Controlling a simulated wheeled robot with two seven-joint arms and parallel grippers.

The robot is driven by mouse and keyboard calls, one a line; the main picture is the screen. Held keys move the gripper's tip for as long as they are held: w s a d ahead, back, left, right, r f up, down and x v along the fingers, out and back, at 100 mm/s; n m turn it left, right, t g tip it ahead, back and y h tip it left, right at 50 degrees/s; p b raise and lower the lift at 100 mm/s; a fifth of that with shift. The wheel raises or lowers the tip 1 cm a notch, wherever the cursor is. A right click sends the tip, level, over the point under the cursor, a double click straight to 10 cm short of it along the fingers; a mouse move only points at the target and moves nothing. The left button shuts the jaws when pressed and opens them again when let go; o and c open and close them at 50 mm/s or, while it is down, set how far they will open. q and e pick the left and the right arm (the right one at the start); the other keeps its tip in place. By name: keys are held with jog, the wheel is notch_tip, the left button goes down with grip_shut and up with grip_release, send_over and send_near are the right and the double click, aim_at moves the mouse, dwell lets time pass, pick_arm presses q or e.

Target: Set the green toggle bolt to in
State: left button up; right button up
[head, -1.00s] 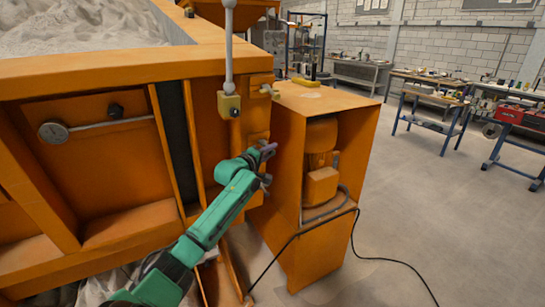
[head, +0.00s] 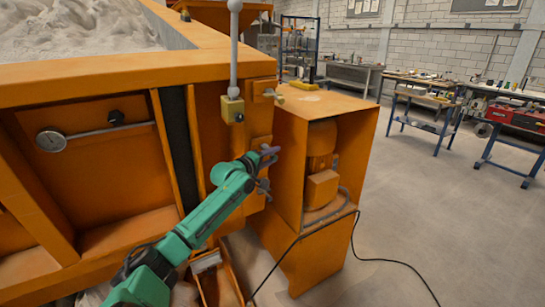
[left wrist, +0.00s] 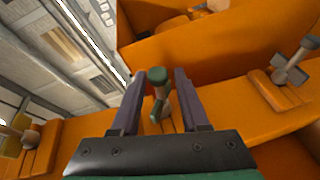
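A toggle bolt with a dark green knob (left wrist: 157,76) shows in the left wrist view, between my left gripper's fingers. It stands on an orange block on the sandbed frame. My left gripper (left wrist: 158,92) is open, with a gap between each finger and the bolt. In the head view my left gripper (head: 270,154) is at the frame's right corner post and hides the green bolt. A yellowish bolt (head: 272,94) sits above it, also at the left of the wrist view (left wrist: 20,128). My right gripper is out of view.
An orange motor housing (head: 350,125) stands close right of the gripper. A black cable runs over the floor, which is open further right.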

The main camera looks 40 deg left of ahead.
pick_arm(q)
jog(key=s+d+r+b, duration=0.1)
jog(key=s+b, duration=0.2)
jog(key=s, duration=1.1)
jog(key=shift+s+d+r+b, duration=0.15)
jog(key=shift+s+r+b, duration=0.05)
jog(key=shift+r+b, duration=0.15)
